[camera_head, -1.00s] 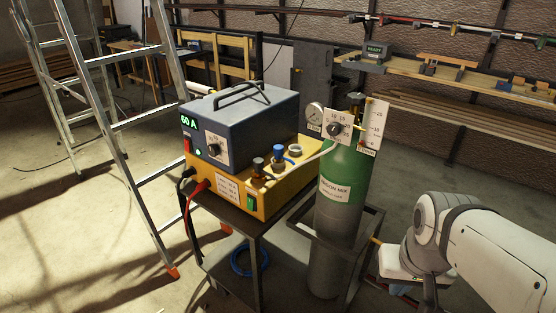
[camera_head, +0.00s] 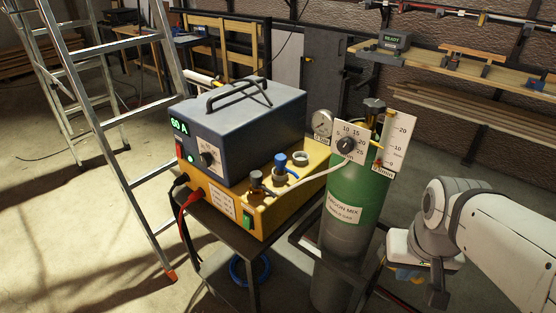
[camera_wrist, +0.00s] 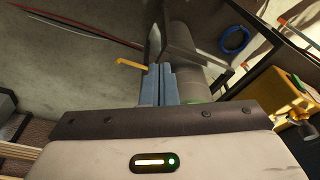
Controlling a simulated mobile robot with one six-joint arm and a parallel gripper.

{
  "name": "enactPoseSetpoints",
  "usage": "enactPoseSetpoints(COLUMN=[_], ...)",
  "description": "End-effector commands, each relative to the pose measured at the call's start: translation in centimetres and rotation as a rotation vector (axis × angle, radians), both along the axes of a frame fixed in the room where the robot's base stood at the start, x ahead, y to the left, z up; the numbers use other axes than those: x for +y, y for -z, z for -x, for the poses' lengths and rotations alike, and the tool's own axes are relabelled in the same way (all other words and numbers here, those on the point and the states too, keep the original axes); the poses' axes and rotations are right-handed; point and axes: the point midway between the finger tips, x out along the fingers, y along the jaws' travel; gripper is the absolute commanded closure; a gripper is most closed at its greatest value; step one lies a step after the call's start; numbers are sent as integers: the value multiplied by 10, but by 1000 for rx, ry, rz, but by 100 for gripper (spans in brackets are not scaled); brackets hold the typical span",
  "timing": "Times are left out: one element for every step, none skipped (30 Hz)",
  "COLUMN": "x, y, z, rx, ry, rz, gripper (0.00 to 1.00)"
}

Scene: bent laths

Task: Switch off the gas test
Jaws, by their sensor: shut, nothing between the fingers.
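The yellow unit (camera_head: 285,190) stands on a cart under a dark blue-grey welder (camera_head: 250,125) showing "60 A". A lit green rocker switch (camera_head: 247,222) is on its front. Brown (camera_head: 256,179), blue (camera_head: 280,160) and pale (camera_head: 300,158) fittings stand on its top. Which control is the gas test cannot be read. A green and grey gas cylinder (camera_head: 345,215) with a dial knob (camera_head: 346,145) stands to the right. My gripper (camera_head: 408,275) is low, right of the cylinder, apart from the yellow unit. Its blue fingers (camera_wrist: 158,85) are together and empty in the wrist view.
The cylinder and its dark frame (camera_head: 310,245) stand between my gripper and the yellow unit. A pressure gauge (camera_head: 323,122) and a flow scale (camera_head: 396,143) project at the cylinder's top. A ladder (camera_head: 100,120) is at left. Red and black cables hang at the cart's left.

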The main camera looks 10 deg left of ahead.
Motion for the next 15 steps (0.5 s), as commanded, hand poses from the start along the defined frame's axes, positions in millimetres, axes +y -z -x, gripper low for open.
enactPoseSetpoints(x=[6,9,15,23,32,46,59,73,93,110,127,150,169,188,214], y=[-4,-7,-10,-14,-16,-20,-22,-23,-24,-25,-24,-23,-21,-19,-15], z=[-7,-12,-21,-30,-38,-51,-60,-70,-82,-90,-97,-105,-110,-114,-117], rx=[7,12,19,24,31,39,44,48,52,53,55,55,55,54,51], ry=[-26,-46,-77,-108,-144,-196,-237,-280,-340,-384,-428,-486,-529,-574,-631], rz=[7,14,26,36,48,67,82,99,121,138,154,178,194,211,234], gripper=[100,100,100,100,100,100,100,100,100,100,100,100,100,100,100])
